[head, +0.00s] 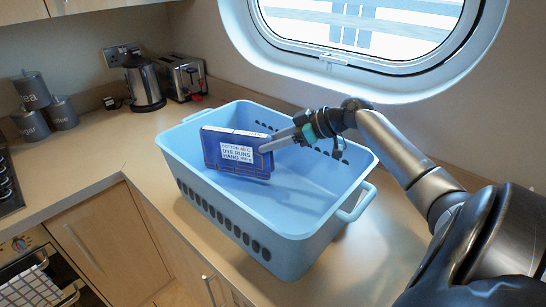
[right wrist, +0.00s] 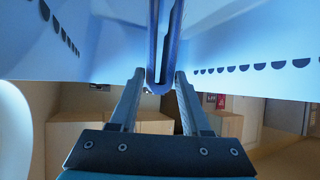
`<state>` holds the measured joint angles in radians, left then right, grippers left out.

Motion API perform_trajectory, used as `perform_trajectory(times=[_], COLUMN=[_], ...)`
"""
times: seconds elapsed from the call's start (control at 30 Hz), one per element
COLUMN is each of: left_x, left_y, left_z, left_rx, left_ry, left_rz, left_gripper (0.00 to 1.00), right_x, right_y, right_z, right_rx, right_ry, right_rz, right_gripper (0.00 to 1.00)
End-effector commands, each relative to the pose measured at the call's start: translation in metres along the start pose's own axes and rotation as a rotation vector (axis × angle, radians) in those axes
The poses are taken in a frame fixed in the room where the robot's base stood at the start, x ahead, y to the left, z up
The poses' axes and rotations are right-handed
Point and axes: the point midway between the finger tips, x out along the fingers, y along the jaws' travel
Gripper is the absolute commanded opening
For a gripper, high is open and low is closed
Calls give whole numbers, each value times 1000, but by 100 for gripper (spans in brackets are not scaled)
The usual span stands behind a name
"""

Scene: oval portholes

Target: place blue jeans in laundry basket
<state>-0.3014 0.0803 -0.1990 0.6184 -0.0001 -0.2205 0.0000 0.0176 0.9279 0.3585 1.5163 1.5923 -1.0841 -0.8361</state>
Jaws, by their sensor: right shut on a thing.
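The blue jeans (head: 237,153) are a flat, folded dark-blue bundle with a white label that reads in part "COTTON" and "DYE RUNS". My right gripper (head: 270,146) is shut on their right edge and holds them tilted over the laundry basket. The jeans also show as a thin blue slab between the fingers in the right wrist view (right wrist: 163,50). The laundry basket (head: 225,222) is light blue with oval holes, and stands on the counter. The jeans hang inside its opening, around rim level. The part of the basket floor behind them is hidden. My left gripper is out of view.
A kettle (head: 143,83) and a toaster (head: 184,78) stand at the back left, with grey canisters (head: 62,112) farther left. An oval window (head: 365,30) is in the wall behind the basket. The counter left of the basket (head: 110,150) is clear.

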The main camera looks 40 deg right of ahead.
Motion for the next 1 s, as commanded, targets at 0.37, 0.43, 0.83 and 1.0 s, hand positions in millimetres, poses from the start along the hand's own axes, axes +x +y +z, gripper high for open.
perform_trajectory(times=[0.37,0.43,0.83,1.0], left_x=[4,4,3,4], left_y=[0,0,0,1], left_z=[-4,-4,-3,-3], left_rx=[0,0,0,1], left_ry=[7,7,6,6], left_rz=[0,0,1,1], left_gripper=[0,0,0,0], right_x=[22,23,23,23], right_y=[0,0,-1,0], right_z=[35,36,38,38], right_rx=[0,-1,0,0], right_ry=[4,3,-3,-2], right_rz=[2,2,-1,0], right_gripper=[0,0,76,78])
